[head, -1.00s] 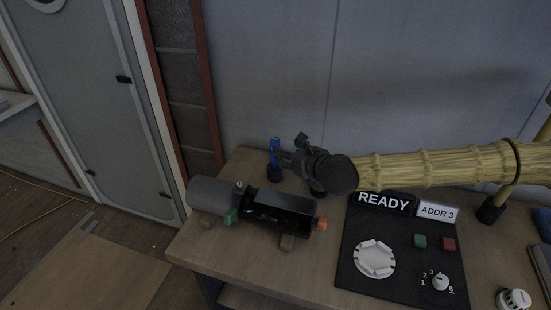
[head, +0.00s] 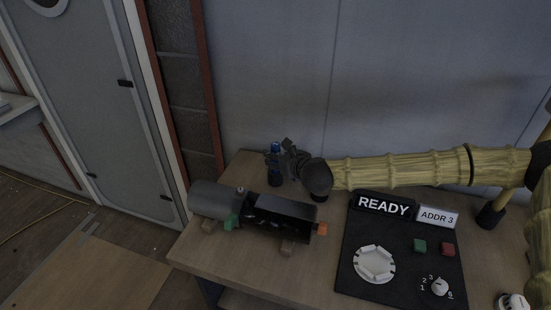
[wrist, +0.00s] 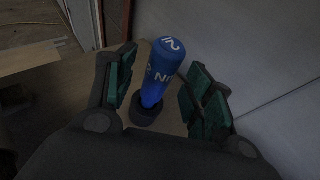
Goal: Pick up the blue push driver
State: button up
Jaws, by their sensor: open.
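The blue push driver (wrist: 163,68) stands upright in a dark round holder (wrist: 143,113) on the bench, with white lettering on its side and top. In the head view the driver (head: 274,148) is at the back left of the bench, partly covered by a finger. My gripper (wrist: 160,88) is open, with its green-padded fingers on either side of the driver. A gap shows on the right side; contact on the left cannot be told. In the head view my gripper (head: 281,158) is at the driver's height.
A grey and black cylindrical device (head: 270,212) lies in front of the driver on wooden blocks. A black panel (head: 390,225) with a READY sign, dial and buttons is to the right. The wall is close behind. A door (head: 90,90) is at left.

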jog(key=shift+x, duration=1.25)
grip_shut()
jog(key=shift+r+b, duration=0.85)
jog(key=shift+r, duration=4.15)
